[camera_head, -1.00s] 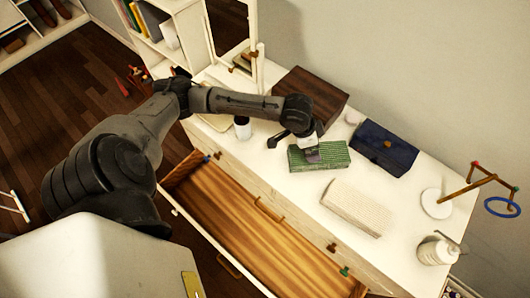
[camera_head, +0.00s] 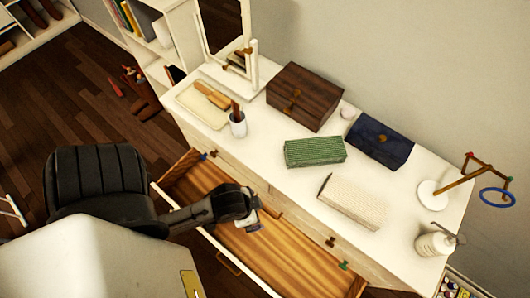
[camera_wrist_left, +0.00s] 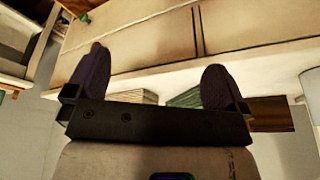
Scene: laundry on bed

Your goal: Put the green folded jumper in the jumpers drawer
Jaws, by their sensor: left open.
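The green folded jumper (camera_head: 315,151) lies flat on the white dresser top, near its front edge. A drawer (camera_head: 285,262) below it is pulled out; its wooden inside looks empty, and no label is readable. My left gripper (camera_head: 254,222) is over the open drawer, in front of and below the jumper, apart from it. In the left wrist view its two dark fingers (camera_wrist_left: 155,75) are spread with nothing between them. A strip of green cloth (camera_wrist_left: 186,98) shows behind the right finger, partly hidden. My right gripper is not in view.
A cream folded garment (camera_head: 353,202) lies right of the jumper. A dark wooden box (camera_head: 306,96), a navy folded item (camera_head: 380,144) and a cup (camera_head: 238,125) stand around it. A pump bottle (camera_head: 436,245) and a hook stand (camera_head: 432,194) are at the right end.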

